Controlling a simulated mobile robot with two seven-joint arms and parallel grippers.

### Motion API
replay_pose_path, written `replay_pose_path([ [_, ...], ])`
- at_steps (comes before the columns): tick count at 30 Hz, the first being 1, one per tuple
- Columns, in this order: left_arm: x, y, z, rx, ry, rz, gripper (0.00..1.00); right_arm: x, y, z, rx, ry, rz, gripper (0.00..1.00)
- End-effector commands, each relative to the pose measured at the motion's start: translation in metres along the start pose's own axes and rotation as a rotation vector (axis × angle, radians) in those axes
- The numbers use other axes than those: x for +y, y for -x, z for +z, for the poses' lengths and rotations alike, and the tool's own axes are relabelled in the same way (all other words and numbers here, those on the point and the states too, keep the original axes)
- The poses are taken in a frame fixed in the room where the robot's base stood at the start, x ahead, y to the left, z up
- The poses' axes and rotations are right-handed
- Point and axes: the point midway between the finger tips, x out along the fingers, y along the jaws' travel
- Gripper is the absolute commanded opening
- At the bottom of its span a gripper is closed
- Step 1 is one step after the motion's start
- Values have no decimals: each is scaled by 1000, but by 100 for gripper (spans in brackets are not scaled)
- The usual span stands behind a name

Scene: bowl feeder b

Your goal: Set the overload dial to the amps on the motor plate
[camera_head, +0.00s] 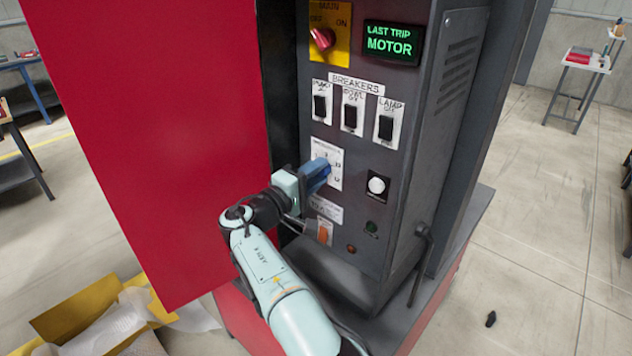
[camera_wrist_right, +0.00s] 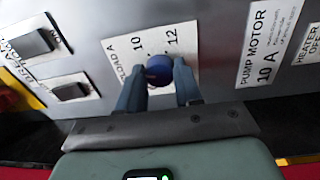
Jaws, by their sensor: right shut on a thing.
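The overload dial is a round blue knob (camera_wrist_right: 159,68) on a white plate (camera_head: 335,158) marked with numbers; 10 and 12 can be read in the right wrist view. My right gripper (camera_head: 323,170) is at the panel, its two blue fingers (camera_wrist_right: 160,82) shut on the knob from either side. The knob's pointer is hidden or too small to read. The motor plate (camera_wrist_right: 268,45), to the right of the dial in the right wrist view, reads "PUMP MOTOR 10 A". In the head view that small label (camera_head: 325,208) sits below the dial. My left gripper is not in view.
Three breaker switches (camera_head: 351,115) sit above the dial, with a red main switch (camera_head: 322,39) on yellow and a "LAST TRIP MOTOR" display (camera_head: 391,42) higher up. The open red door (camera_head: 160,130) stands left.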

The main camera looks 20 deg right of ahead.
Motion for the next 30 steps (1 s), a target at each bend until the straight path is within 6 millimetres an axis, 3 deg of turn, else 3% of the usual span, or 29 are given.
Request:
replay_pose_path([
  [18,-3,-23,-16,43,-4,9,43,-2,0,-1,-26,-551,9,4],
  [30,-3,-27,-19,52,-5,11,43,-1,0,-2,-34,-736,10,4],
])
